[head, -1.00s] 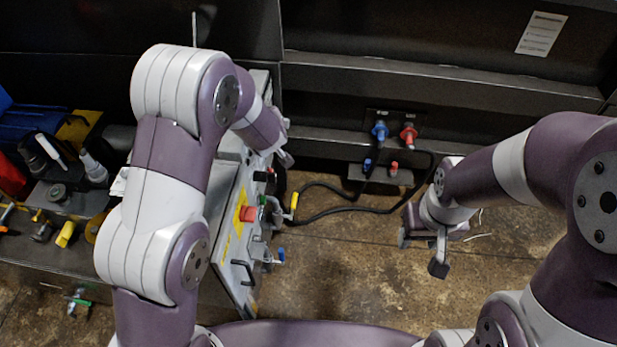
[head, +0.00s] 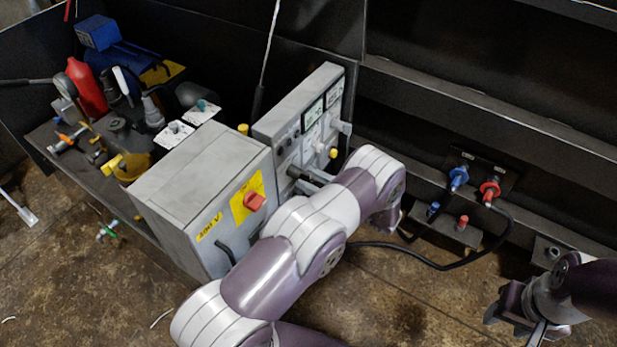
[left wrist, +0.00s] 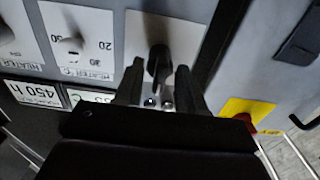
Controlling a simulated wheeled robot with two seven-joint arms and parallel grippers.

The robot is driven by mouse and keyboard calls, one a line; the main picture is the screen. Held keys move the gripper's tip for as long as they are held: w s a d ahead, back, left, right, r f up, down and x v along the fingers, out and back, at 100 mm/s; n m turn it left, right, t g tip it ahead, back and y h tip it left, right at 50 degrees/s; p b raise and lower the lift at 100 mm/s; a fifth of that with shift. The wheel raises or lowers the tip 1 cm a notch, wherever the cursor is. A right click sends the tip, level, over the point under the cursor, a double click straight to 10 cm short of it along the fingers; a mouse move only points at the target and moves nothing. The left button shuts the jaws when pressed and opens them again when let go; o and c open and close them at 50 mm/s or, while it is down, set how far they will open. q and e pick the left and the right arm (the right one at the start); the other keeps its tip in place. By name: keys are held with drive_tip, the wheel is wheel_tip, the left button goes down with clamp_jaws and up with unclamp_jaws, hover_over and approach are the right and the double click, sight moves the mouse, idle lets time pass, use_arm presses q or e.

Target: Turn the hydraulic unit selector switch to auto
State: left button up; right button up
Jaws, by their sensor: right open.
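The hydraulic unit's grey control panel (head: 300,115) stands beside a grey cabinet. In the left wrist view, a black selector switch (left wrist: 158,65) sits on a white plate on that panel. The open fingers of my left gripper (left wrist: 159,72) are on either side of the switch, with a gap visible on each side. I cannot tell its labelled position. In the head view my left gripper (head: 304,181) is at the panel's face, mostly hidden by my arm. My right gripper (head: 525,312) is open and empty at the lower right, far from the panel.
The grey cabinet (head: 200,175) carries a red rotary switch (head: 254,201) on a yellow plate and a black handle. Blue (head: 458,177) and red (head: 489,190) hose connectors sit on the dark wall at the right. Floor is clear in front.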

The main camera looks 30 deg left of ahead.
use_arm(q)
drive_tip(key=shift+a, duration=0.75)
drive_tip(key=c, duration=0.7)
drive_tip(key=shift+m, duration=0.4)
drive_tip(key=m, duration=0.3)
drive_tip(key=shift+m, duration=2.6)
